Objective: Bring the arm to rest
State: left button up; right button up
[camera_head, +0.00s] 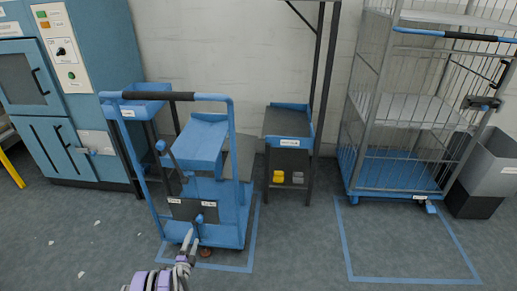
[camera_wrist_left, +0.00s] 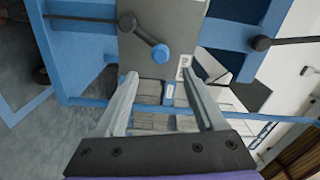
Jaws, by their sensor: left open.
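My left gripper (camera_head: 190,240) is low in the head view, in front of the blue cart (camera_head: 232,215). It also shows in the left wrist view (camera_wrist_left: 160,76), with its two pale fingers apart and nothing between them. Ahead of the fingers is a grey plate (camera_wrist_left: 160,20) on the cart with a dark lever ending in a blue knob (camera_wrist_left: 161,53). The fingers look close to the plate, but I cannot tell whether they touch anything. My right gripper is not in view.
A blue cabinet (camera_head: 100,80) stands at the left. A small stand (camera_head: 289,150) holds a yellow block (camera_head: 279,176) and a grey one. A wire cage trolley (camera_head: 400,130) and a grey bin (camera_head: 490,165) stand at the right. The floor (camera_head: 300,255) in front is mostly clear.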

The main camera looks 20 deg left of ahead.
pick_arm(q)
jog(key=w+d+r+n+g+y, duration=0.1)
jog(key=w+d+r+n+g, duration=0.15)
jog(key=r, duration=0.55)
jog(key=w+d+r+n+g, duration=0.1)
jog(key=d+r+n, duration=0.3)
jog(key=r, duration=0.5)
jog(key=s+d+r+n+g, duration=0.2)
jog(key=s+d+r+g, duration=0.1)
jog(key=s+d+r, duration=0.25)
jog(key=s+d+r+n+g+h, duration=0.1)
jog(key=s+d+n+g+h, duration=0.1)
jog(key=s+d, duration=0.65)
jog(key=s+d+n+g+h, duration=0.15)
jog(key=s+d, duration=0.25)
jog(key=s, duration=0.9)
jog(key=s+d+r+n+g+h, duration=0.1)
jog(key=s+d+g+h, duration=0.15)
jog(key=s+d, duration=0.6)
notch_tip(320, 180, up, 29)
jog(key=s+a+y+p, duration=0.1)
jog(key=s+a+p, duration=0.1)
jog(key=p, duration=2.4)
jog(key=shift+s+p, duration=0.2)
jog(key=shift+p, duration=0.1)
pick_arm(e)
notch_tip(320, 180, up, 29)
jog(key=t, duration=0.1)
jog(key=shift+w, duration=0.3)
